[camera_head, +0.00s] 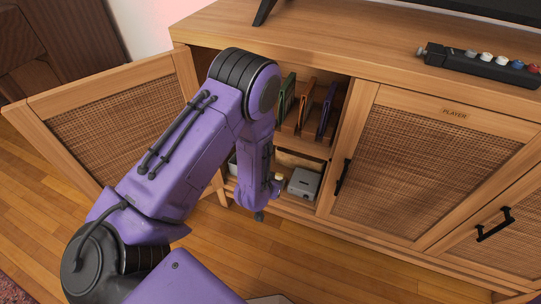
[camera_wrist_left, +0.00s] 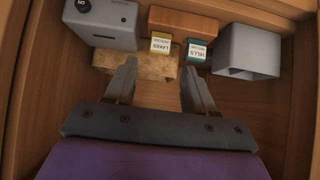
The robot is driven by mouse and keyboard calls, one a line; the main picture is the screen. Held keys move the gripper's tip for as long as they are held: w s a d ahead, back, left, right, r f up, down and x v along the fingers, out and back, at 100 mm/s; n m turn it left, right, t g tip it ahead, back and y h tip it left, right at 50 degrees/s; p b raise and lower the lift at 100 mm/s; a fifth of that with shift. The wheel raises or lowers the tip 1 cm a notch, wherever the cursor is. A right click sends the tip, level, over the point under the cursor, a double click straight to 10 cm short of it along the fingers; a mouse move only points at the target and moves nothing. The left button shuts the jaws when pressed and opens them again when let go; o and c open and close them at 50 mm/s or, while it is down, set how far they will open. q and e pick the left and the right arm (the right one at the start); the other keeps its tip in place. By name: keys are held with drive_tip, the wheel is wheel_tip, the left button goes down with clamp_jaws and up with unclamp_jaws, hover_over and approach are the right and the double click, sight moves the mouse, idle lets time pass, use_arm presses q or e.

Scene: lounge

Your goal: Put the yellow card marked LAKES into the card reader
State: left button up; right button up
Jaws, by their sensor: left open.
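The yellow card marked LAKES (camera_wrist_left: 161,46) stands upright at the edge of a wooden block in the left wrist view. A grey device with a dark slot and a round knob (camera_wrist_left: 116,20), apparently the card reader, is to its left; it seems to be the grey box (camera_head: 304,183) on the lower shelf in the head view. My left gripper (camera_wrist_left: 158,70) is open and empty, its fingers short of the LAKES card and spread to either side of its line. My right gripper is out of view.
A teal card marked HILLS (camera_wrist_left: 196,52) stands beside the yellow one, and an open grey bin (camera_wrist_left: 248,52) is to its right. The cabinet door (camera_head: 115,118) stands open at left. Green, orange and blue upright items (camera_head: 306,103) fill the upper shelf.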

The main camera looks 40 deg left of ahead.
sight(279, 178)
use_arm(q)
drive_tip(key=b+x, duration=0.4)
drive_tip(key=x, duration=0.2)
drive_tip(key=shift+w+f, duration=0.1)
drive_tip(key=shift+f, duration=0.2)
drive_tip(key=shift+b+x, duration=0.6)
drive_tip(key=shift+x, duration=0.45)
drive_tip(key=shift+r, duration=0.1)
drive_tip(key=c, duration=0.9)
drive_tip(key=shift+r+p, duration=1.75)
drive_tip(key=shift+p, duration=0.15)
